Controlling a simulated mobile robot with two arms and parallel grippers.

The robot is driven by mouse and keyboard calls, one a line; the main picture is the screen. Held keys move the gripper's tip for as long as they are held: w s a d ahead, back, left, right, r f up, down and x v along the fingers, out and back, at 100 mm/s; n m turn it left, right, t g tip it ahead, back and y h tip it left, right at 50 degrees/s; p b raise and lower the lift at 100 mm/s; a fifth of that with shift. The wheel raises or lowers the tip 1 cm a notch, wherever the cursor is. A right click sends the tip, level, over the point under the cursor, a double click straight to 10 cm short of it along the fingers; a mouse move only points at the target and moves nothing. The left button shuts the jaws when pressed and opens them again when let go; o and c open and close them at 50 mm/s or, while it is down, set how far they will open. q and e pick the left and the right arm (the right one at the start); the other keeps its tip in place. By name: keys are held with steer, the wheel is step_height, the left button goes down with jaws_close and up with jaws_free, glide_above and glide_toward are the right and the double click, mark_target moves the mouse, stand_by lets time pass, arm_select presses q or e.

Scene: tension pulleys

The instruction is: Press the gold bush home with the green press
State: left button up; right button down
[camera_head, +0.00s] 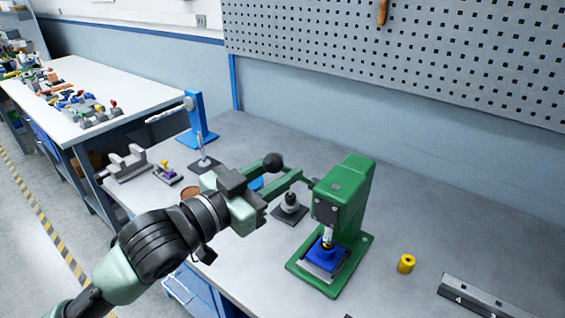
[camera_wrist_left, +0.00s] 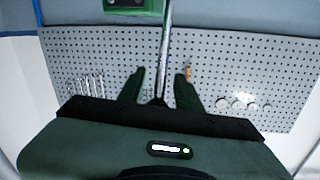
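The green press (camera_head: 350,195) stands on the bench right of centre in the head view. A blue block (camera_head: 326,254) sits on its base under the ram. A small gold piece, probably the gold bush (camera_head: 327,244), shows in the block's top beneath the ram; its depth cannot be told. My left gripper (camera_head: 285,169) is left of the press at its lever, beside the black knob (camera_head: 273,162). In the left wrist view its fingers (camera_wrist_left: 160,85) are apart, with the thin silver lever rod (camera_wrist_left: 165,45) running between them. My right gripper is out of view.
A yellow bush (camera_head: 406,263) stands right of the press, near a grey numbered rail (camera_head: 480,297). A blue stand (camera_head: 193,120) and grey vise-like block (camera_head: 127,163) are at the left. A pegboard (camera_head: 430,55) backs the bench.

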arm_select(q)
steer(key=shift+w+d, duration=0.25)
jaws_close()
stand_by(1.4)
